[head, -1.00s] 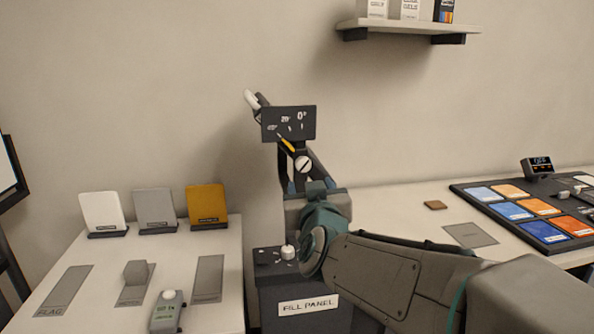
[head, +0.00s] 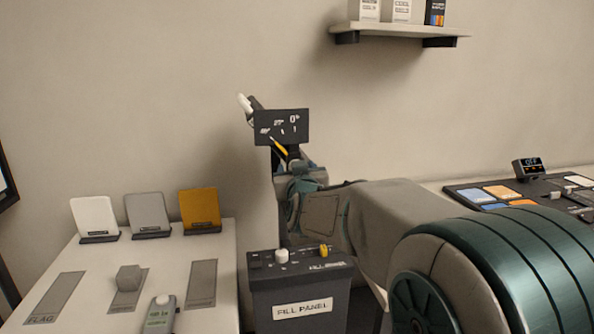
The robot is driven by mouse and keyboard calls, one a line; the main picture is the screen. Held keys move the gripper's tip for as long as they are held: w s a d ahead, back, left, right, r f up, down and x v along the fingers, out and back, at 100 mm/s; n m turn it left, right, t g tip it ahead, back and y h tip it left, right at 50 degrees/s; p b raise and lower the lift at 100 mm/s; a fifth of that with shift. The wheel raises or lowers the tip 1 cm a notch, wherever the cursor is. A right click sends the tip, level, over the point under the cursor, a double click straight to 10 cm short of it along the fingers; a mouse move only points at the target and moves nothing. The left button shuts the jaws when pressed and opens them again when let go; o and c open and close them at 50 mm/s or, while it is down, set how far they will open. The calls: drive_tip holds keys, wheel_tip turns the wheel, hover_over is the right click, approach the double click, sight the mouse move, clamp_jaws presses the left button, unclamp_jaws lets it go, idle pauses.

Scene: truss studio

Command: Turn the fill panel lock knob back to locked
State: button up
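The fill panel's stand is a dark box (head: 300,306) labelled FILL PANEL at the centre of the head view. Its sloped top bears a white knob (head: 282,255) and a small yellow knob (head: 324,250). Above the box stands a dark scale plate (head: 281,126) with degree marks and a yellow pointer (head: 279,146). The round slotted knob below the pointer is hidden behind my arm, so its setting cannot be read. The end of my arm with my gripper (head: 301,180) is in front of that spot. The fingers are hidden, and I cannot tell whether they touch anything.
A white table (head: 90,290) at left holds white, grey and yellow cards and a grey handheld device (head: 160,316). At right, a panel of coloured tiles (head: 502,193) lies on another table, partly behind my arm. A shelf (head: 400,31) hangs above.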

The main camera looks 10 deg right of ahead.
drive_tip(key=c, duration=1)
drive_tip(key=shift+o, duration=0.2)
drive_tip(key=shift+f+m+b, duration=0.1)
drive_tip(key=shift+m+b, duration=0.2)
drive_tip(key=shift+b, duration=0.1)
drive_tip(key=m+b, duration=0.6)
drive_tip(key=m, duration=0.2)
drive_tip(key=shift+d+m+g+b, duration=0.15)
drive_tip(key=shift+m+g+b, duration=0.15)
drive_tip(key=shift+m+g, duration=0.1)
drive_tip(key=shift+y, duration=0.3)
